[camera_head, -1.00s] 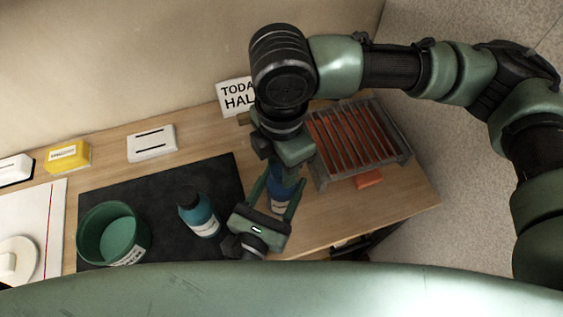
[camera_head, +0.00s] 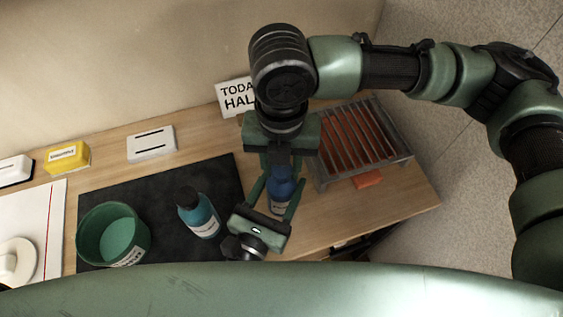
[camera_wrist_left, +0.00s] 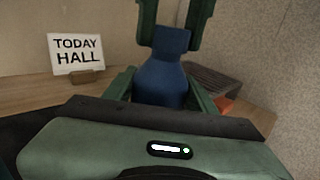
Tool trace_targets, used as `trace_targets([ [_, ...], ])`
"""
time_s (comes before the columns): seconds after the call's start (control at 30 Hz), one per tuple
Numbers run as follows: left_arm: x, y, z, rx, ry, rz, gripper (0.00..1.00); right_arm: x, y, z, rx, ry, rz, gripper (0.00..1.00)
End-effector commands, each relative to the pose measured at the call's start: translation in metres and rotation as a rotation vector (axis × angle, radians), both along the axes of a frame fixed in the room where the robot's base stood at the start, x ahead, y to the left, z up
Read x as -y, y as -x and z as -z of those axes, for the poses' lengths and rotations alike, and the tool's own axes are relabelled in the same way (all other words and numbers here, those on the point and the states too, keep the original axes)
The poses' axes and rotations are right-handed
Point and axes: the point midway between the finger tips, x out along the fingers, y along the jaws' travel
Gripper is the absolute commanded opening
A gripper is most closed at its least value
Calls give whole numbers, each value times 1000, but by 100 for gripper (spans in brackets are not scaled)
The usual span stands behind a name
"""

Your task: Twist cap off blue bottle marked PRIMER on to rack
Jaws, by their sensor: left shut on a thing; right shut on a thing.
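My left gripper (camera_head: 279,200) is shut around the bottle's body from the front. My right gripper (camera_head: 282,160) comes from above and is shut on the dark cap (camera_head: 281,158) at the bottle's top. In the left wrist view its fingers stand on both sides of the cap (camera_wrist_left: 171,40). The grey slatted rack (camera_head: 398,158) stands to the right of the bottle.
A teal bottle (camera_head: 203,222) with a dark cap and a green tub (camera_head: 84,225) stand on the black mat (camera_head: 160,187). A "TODAY HALL" sign (camera_head: 232,97) stands behind. A yellow block (camera_head: 68,157) and white box (camera_head: 152,144) lie at left. An orange piece (camera_head: 368,180) lies by the rack.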

Motion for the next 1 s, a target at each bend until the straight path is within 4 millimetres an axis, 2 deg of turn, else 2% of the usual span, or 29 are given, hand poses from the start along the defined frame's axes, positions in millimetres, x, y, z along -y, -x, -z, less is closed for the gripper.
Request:
trace_targets([
  [1.0,0,0,-1,1,0,0,0,0,0,-23,1,-1,1,0],
])
